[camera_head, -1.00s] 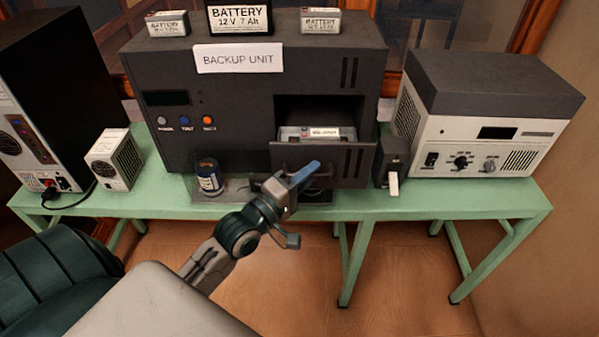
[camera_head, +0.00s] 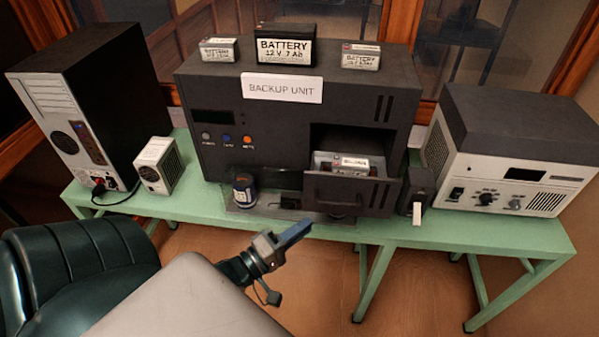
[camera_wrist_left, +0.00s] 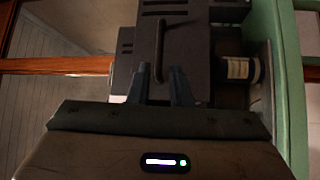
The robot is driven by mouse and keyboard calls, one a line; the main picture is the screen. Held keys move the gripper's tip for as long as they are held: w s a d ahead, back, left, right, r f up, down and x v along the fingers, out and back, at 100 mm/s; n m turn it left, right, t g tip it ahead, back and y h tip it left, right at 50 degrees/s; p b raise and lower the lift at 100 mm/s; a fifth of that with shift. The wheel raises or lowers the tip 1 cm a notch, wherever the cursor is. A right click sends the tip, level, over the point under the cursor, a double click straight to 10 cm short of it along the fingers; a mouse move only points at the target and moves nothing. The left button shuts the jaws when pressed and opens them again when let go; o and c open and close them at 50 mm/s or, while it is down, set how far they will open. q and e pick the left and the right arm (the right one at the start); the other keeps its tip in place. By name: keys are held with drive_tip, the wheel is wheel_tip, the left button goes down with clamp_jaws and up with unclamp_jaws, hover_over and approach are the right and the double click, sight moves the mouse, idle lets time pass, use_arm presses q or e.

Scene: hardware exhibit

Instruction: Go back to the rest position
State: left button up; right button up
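My left gripper (camera_head: 300,230) is in front of the green table, below the open drawer (camera_head: 345,192) of the backup unit (camera_head: 225,150), and touches nothing that I can see. In the left wrist view its two fingers (camera_wrist_left: 160,88) stand apart with nothing held between them. Beyond them that view shows the drawer's front and handle (camera_wrist_left: 159,50). The drawer is pulled out, with a labelled battery (camera_head: 340,162) inside. My right gripper is in neither view.
A black tower (camera_head: 90,100), a small white box (camera_head: 158,165) and a grey-topped instrument (camera_head: 515,130) stand along the table.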

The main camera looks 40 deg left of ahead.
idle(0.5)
use_arm(q)
drive_tip(key=s+a+f+m+g+y+b, duration=0.1)
drive_tip(key=s+a+f+m+g+y, duration=0.15)
drive_tip(key=f, duration=1.15)
drive_tip(key=s+a+f+m+g+y+b, duration=0.1)
drive_tip(key=s+a+f+m+g, duration=0.15)
drive_tip(key=f, duration=1.15)
drive_tip(key=s+a+f+m+g+y+b, duration=0.15)
drive_tip(key=a+f+g, duration=0.25)
drive_tip(key=f, duration=1)
drive_tip(key=s+d+f+m+g+b, duration=0.1)
drive_tip(key=s+d+f+m+g, duration=0.2)
drive_tip(key=s+f, duration=0.9)
drive_tip(key=s+d+f+m+g+b, duration=0.1)
drive_tip(key=s+d+f+m+g, duration=0.2)
drive_tip(key=s+f, duration=0.9)
drive_tip(key=m+g, duration=0.1)
drive_tip(key=g, duration=0.1)
drive_tip(key=shift+s+f+g, duration=0.15)
drive_tip(key=shift+s+g, duration=0.15)
